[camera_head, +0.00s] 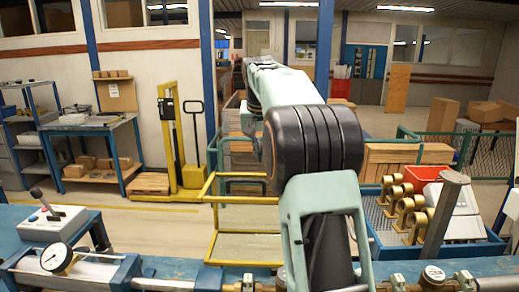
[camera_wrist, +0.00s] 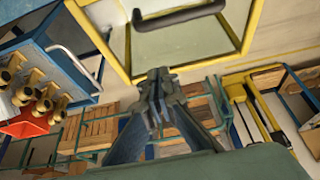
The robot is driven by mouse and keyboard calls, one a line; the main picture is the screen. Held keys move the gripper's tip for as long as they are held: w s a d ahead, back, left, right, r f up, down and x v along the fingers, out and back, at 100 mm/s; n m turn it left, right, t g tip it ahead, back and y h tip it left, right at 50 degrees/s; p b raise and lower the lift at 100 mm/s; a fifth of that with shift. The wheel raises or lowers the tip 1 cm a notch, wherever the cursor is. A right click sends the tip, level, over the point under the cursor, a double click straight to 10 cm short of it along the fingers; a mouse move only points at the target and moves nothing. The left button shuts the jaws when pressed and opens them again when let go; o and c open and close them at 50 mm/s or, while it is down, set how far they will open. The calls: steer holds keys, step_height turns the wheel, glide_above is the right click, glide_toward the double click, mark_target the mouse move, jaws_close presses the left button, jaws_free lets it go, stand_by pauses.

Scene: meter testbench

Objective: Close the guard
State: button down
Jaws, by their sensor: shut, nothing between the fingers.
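The guard (camera_head: 246,248) is a yellow frame with a clear panel. In the head view it stands raised at the far edge of the blue bench, left of my arm. A dark bar handle (camera_wrist: 182,16) crosses the guard (camera_wrist: 180,48) at the top of the wrist view. My gripper (camera_wrist: 155,78) is shut and empty, its tips just below the guard's frame in that picture. I cannot tell whether they touch it. The gripper is not visible in the head view, where my own arm fills the middle.
On the bench (camera_head: 190,272) are a pressure gauge (camera_head: 57,258), a lever box (camera_head: 50,222) and pipe fittings. A blue bin (camera_head: 490,249) with brass meters (camera_head: 405,206) and a red tray (camera_head: 428,176) stands right. A yellow pallet stacker (camera_head: 172,140) is behind.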

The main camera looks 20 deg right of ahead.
mark_target(260, 192)
steer(key=x, duration=0.5)
steer(key=shift+s+f, duration=0.1)
steer(key=shift+s+a, duration=0.3)
steer(key=shift+s, duration=0.3)
steer(key=shift+s+a, duration=0.3)
steer(key=shift+s, duration=0.35)
steer(key=shift+s+a+f, duration=0.1)
steer(key=shift+s+a, duration=0.05)
steer(key=shift+s, duration=0.25)
steer(key=shift+s+f, duration=0.1)
steer(key=shift+s, duration=0.05)
